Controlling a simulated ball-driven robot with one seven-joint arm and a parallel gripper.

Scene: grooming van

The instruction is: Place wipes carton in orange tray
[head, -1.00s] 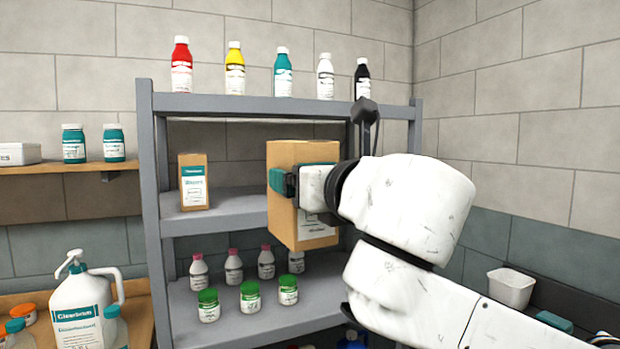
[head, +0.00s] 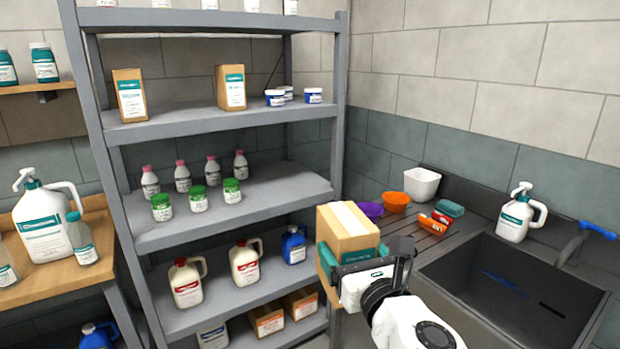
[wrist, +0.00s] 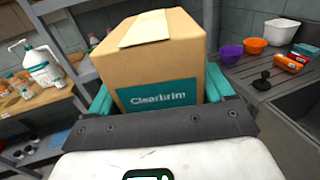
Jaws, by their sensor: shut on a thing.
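My gripper (head: 352,258) is shut on a brown Clearbrim carton (head: 340,222), with its teal pads on two sides of it. The carton is upright, in the air in front of the shelf's right post. In the wrist view, the carton (wrist: 155,60) fills the middle, with a pale strip on top and a teal label facing the camera. I cannot read whether it says wipes. I see no orange tray; an orange bowl (head: 394,201) stands on the ribbed counter beside the sink, and also shows in the wrist view (wrist: 255,46).
A grey shelf unit (head: 250,216) holds cartons, bottles and jugs. A purple bowl (head: 370,210), white tub (head: 421,184), orange-red packs (head: 434,222) and teal block (head: 449,208) share the counter. The sink (head: 510,290) is at right, with a white pump bottle (head: 517,215) behind it.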

